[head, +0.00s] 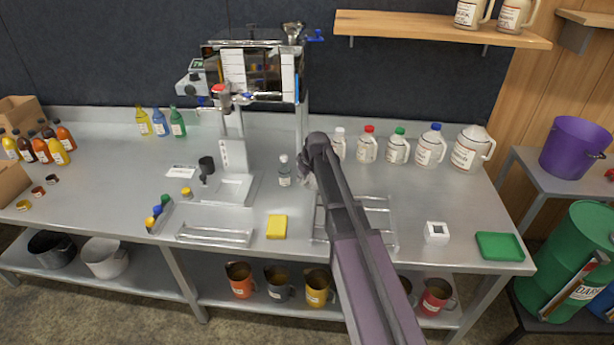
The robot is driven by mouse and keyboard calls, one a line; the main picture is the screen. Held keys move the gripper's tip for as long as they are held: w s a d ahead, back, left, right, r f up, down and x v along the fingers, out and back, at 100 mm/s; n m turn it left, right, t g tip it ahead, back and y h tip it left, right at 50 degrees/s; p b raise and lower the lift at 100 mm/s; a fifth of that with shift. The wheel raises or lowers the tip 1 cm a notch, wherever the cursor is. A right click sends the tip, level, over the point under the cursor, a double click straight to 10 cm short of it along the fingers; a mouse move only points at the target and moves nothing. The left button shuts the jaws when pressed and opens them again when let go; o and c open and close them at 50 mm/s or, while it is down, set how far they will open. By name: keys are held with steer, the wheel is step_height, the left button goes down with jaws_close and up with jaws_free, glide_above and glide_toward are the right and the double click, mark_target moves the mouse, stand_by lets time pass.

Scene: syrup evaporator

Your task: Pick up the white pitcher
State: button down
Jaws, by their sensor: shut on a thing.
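My arm reaches from the bottom right up over the steel bench (400,195). My gripper (306,174) is at its far end, above the bench and just right of a small clear bottle (284,172). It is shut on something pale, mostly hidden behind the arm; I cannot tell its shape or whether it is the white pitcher. No white pitcher shows clearly elsewhere. The lower shelf holds an orange-red pitcher (241,281), a grey one (279,284), a yellow one (318,289) and a red one (437,298), with another partly hidden by my arm.
Several capped jugs (398,149) stand behind and right of the gripper. A filling machine (238,150) stands left. A wire rack (375,215) is under my arm; a yellow sponge (277,227) and green tray (499,246) lie near the front edge.

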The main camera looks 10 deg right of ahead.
steer(key=shift+r+p, duration=0.4)
steer(key=shift+r, duration=0.05)
steer(key=shift+r+p, duration=1.5)
steer(key=s+d+r+p, duration=0.1)
steer(key=s, duration=1.4)
steer(key=shift+s+d, duration=0.25)
steer(key=shift+s, duration=0.1)
steer(key=shift+s, duration=0.1)
steer(key=shift+r, duration=0.2)
stand_by(0.3)
step_height(320, 180, up, 26)
steer(key=p, duration=2.6)
